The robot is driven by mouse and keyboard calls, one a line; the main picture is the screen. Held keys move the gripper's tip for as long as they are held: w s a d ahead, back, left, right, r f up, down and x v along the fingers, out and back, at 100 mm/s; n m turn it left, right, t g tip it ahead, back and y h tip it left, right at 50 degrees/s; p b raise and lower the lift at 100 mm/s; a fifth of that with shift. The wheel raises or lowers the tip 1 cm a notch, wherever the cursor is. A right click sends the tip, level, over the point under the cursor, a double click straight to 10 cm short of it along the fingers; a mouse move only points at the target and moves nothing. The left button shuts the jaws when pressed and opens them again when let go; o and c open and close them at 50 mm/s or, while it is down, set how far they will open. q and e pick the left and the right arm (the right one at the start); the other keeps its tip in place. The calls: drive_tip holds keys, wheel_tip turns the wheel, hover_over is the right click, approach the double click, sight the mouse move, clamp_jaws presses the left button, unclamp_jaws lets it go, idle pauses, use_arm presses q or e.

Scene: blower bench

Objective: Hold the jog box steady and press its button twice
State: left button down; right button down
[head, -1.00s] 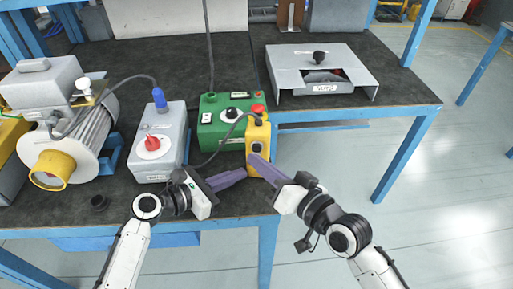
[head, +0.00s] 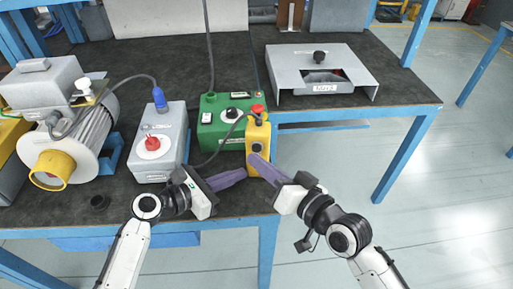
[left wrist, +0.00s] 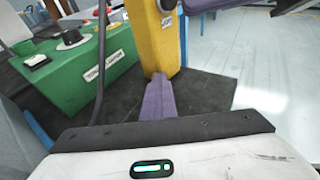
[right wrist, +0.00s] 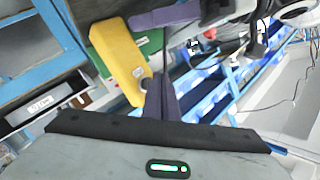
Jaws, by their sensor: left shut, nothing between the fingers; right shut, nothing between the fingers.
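In the right wrist view the fingers (right wrist: 160,98) end beside the box (right wrist: 120,60); contact is unclear.
A green control box (head: 222,135) stands behind the jog box, joined by a black cable. A grey box with a red knob (head: 158,155) and a motor (head: 75,135) are at left. A grey metal cover (head: 320,75) lies at back right. Open floor lies right of the table.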

drive_tip(key=shift+w, duration=0.1)
drive_tip(key=shift+w, duration=0.35)
drive_tip(key=shift+w+d, duration=0.2)
drive_tip(key=shift+w, duration=0.35)
idle(0.9)
drive_tip(key=shift+s, duration=0.15)
idle(1.2)
drive_tip(key=shift+s+a, duration=0.25)
drive_tip(key=shift+s, duration=0.6)
drive_tip(key=s, duration=0.2)
drive_tip(key=s+a, duration=0.1)
drive_tip(key=s, duration=0.2)
idle(1.0)
